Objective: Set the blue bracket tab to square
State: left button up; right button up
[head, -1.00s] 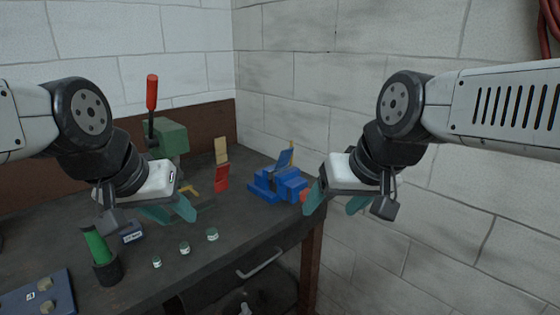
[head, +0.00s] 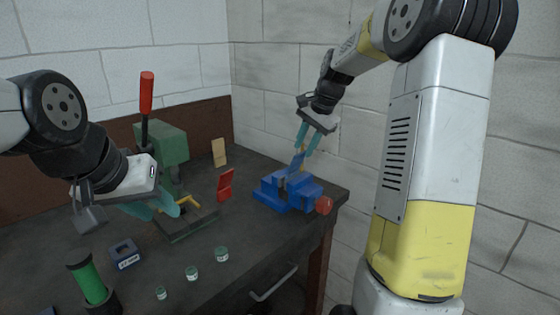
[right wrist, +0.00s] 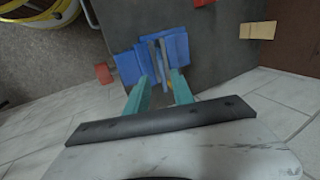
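The blue bracket tab (head: 297,161) rises tilted from a blue vise-like block (head: 287,192) at the bench's right end. My right gripper (head: 304,142) is above it, fingers pointing down, at the tab's upper end. In the right wrist view, the open fingers (right wrist: 160,92) are apart, with the blue block (right wrist: 130,66) beyond them and narrow grey-blue strips (right wrist: 164,62) in line with the gap. I cannot tell whether a finger touches the tab. My left gripper (head: 158,210) hangs over the bench's left part, its fingers apart and empty.
A green press (head: 168,146) with a red-handled lever stands at the back left. A red block (head: 225,185) and a tan block (head: 219,152) stand left of the vise. Several small jars (head: 221,254) line the front. A red knob (head: 323,205) sits at the vise's right.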

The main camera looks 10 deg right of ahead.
aim_at(297, 163)
jog(key=shift+w+f, duration=0.35)
jog(key=shift+w, duration=0.1)
jog(key=x, duration=0.7)
jog(key=shift+a+f, duration=0.2)
grip_shut()
dwell(0.8)
